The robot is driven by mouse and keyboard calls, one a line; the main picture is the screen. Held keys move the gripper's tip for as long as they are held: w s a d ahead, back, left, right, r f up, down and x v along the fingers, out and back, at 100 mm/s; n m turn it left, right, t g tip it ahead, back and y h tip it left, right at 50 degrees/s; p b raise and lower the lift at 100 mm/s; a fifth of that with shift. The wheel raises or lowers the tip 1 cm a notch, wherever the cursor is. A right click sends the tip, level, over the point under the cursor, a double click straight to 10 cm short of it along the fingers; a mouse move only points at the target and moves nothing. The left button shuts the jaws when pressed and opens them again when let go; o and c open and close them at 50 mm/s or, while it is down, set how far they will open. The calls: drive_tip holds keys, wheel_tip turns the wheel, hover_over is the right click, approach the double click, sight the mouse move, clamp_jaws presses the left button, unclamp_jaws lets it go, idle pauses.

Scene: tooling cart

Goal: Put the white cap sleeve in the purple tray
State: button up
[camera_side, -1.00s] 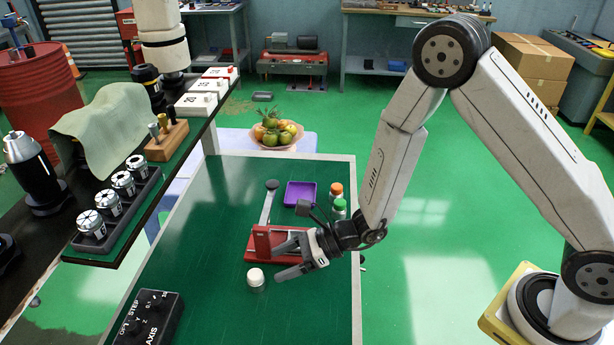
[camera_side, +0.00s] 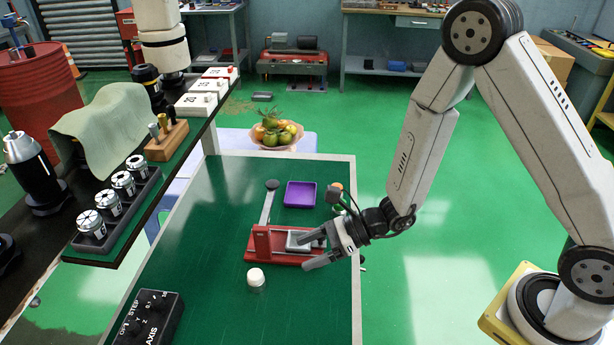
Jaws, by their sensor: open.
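The white cap sleeve (camera_side: 256,277) stands on the green cart top, in front of the red fixture. The purple tray (camera_side: 300,194) lies farther back on the same top and looks empty. My gripper (camera_side: 311,252) is open and empty. Its fingers point left, over the right part of the red fixture, to the right of the white cap sleeve and apart from it.
A red fixture (camera_side: 262,243) with a grey lever (camera_side: 267,205) stands between the sleeve and the tray. An orange-capped bottle (camera_side: 337,187) is partly hidden behind my gripper. A black control box (camera_side: 150,318) is at front left. The front right cart top is clear.

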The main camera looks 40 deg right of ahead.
drive_tip(key=shift+s+a+r+n+g, duration=0.1)
drive_tip(key=shift+s+r+n+g, duration=0.05)
drive_tip(key=shift+s+n+g, duration=0.3)
drive_tip(key=s+d+r+n+g+h, duration=0.2)
drive_tip(key=s+d+n+g+h, duration=0.4)
drive_tip(key=s+n, duration=0.5)
drive_tip(key=w+d+r+n+t+h, duration=0.3)
drive_tip(key=d+r+n+h, duration=0.1)
drive_tip(key=d+n, duration=0.6)
drive_tip(key=shift+d+n+h, duration=0.2)
drive_tip(key=shift+n+h, duration=0.7)
drive_tip(key=shift+n, duration=0.35)
drive_tip(key=shift+o, duration=1.1)
drive_tip(key=shift+w+r, duration=0.1)
